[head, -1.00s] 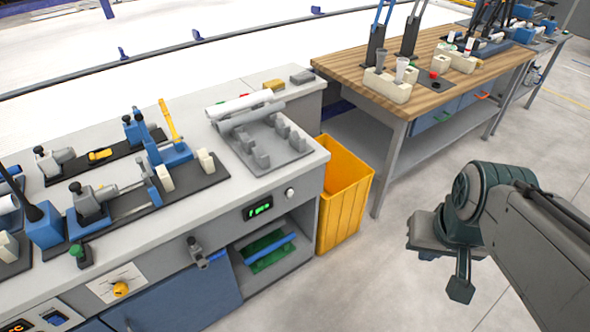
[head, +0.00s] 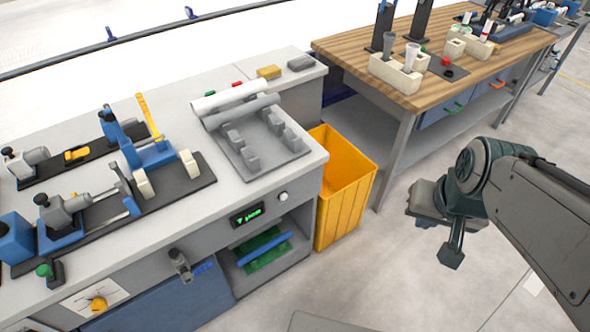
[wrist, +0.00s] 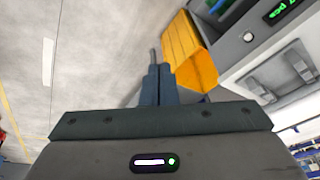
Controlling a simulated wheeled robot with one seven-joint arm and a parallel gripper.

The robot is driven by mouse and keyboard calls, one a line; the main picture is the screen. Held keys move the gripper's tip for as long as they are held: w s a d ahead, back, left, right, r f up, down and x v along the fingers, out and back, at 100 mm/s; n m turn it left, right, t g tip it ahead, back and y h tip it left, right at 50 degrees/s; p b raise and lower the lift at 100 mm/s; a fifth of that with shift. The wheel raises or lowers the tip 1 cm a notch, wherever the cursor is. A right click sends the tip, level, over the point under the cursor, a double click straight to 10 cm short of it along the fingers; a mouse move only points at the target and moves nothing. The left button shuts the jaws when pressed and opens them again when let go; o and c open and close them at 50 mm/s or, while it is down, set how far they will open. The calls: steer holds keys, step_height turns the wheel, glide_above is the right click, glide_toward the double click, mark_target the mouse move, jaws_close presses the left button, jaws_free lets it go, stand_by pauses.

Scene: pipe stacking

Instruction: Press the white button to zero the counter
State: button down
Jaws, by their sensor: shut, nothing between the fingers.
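The white button (head: 283,197) is a small round knob on the front of the grey bench, right of the counter (head: 247,214). The counter is a black display with green characters ending in "pcs"; its digit is hard to read. In the wrist view the button (wrist: 248,37) is at upper right, with part of the counter (wrist: 283,10) at the top edge. My gripper (head: 452,257) hangs over the floor, right of the bench and apart from the button. In the wrist view its fingers (wrist: 155,62) are together and empty.
A yellow bin (head: 342,205) stands on the floor between the bench and a wooden table (head: 345,48). White and grey pipes (head: 235,98) lie on a grey rack on the bench. An open shelf (head: 262,250) is below the counter. The floor right of the bin is clear.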

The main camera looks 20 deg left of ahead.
mark_target(284, 197)
steer(key=w+a+f+m+t+y+b, duration=0.1)
steer(key=w+a+f+m+t+b, duration=0.2)
steer(key=w+a+f, duration=0.45)
steer(key=w+a+f+m+y+b, duration=0.1)
steer(key=w+a+f+m+b, duration=0.3)
steer(key=a+f, duration=0.6)
steer(key=a+f+m+t+b, duration=0.1)
steer(key=a+f+t+b, duration=0.1)
steer(key=f, duration=0.3)
steer(key=a+f+m+t+b, duration=0.1)
steer(key=a+f+t+b, duration=0.1)
steer(key=f+t+b, duration=0.2)
steer(key=a+f+m+t+h+b, duration=0.1)
steer(key=a+f+t+b, duration=0.1)
steer(key=f, duration=0.5)
steer(key=shift+w+a+t+b, duration=0.3)
steer(key=shift+w+t+b, duration=0.15)
steer(key=shift+b, duration=0.15)
steer(key=w+a+p, duration=0.1)
steer(key=w+a, duration=0.4)
steer(key=a, duration=0.1)
steer(key=shift+w+a, duration=0.35)
